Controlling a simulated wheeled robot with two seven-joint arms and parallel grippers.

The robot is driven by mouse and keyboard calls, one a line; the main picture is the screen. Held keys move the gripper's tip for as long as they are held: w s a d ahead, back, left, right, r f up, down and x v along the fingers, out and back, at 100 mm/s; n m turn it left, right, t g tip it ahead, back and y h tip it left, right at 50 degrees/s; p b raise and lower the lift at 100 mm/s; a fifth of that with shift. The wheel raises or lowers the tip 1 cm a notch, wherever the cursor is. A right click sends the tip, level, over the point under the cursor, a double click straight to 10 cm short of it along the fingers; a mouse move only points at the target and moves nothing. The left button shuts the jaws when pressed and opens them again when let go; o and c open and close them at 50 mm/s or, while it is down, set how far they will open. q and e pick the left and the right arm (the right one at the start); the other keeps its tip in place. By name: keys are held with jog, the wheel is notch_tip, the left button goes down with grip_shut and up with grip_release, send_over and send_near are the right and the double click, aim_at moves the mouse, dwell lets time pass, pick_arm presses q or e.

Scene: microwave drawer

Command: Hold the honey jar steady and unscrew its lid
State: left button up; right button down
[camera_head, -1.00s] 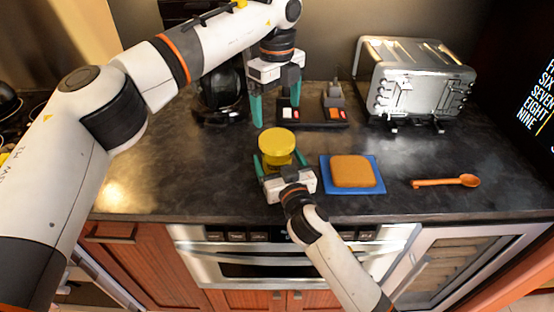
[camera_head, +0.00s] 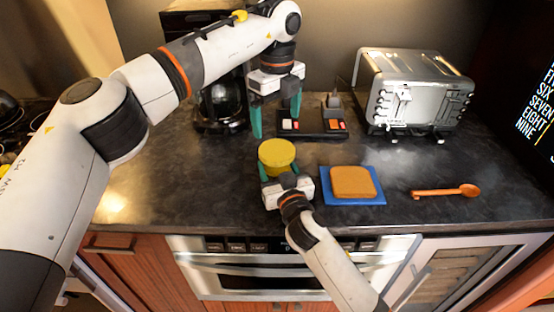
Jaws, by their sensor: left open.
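The honey jar stands upright on the dark counter, and mostly its round yellow lid (camera_head: 277,155) shows. The jar's body is largely hidden under the lid and behind my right gripper. My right gripper (camera_head: 278,171) reaches in from the front, with its green fingers on either side of the jar just below the lid. It looks shut on the jar. My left gripper (camera_head: 275,118) points down from above, behind the lid in the picture. Its green fingers are wide apart with nothing between them, clear of the lid.
A slice of bread (camera_head: 353,181) lies on a blue board (camera_head: 330,198) right of the jar. An orange spoon (camera_head: 447,191) lies farther right. A steel toaster (camera_head: 415,85) stands at the back right. A black tray (camera_head: 335,133) and a coffee maker (camera_head: 220,105) are behind.

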aim_at(277, 149)
pick_arm(q)
jog(key=m, duration=2.4)
jog(key=shift+m, duration=0.3)
jog(key=m, duration=1.4)
jog(key=shift+m, duration=0.3)
jog(key=m, duration=0.5)
jog(key=shift+m, duration=0.4)
jog(key=m, duration=0.4)
jog(key=shift+f, duration=4)
jog(key=shift+c, duration=0.5)
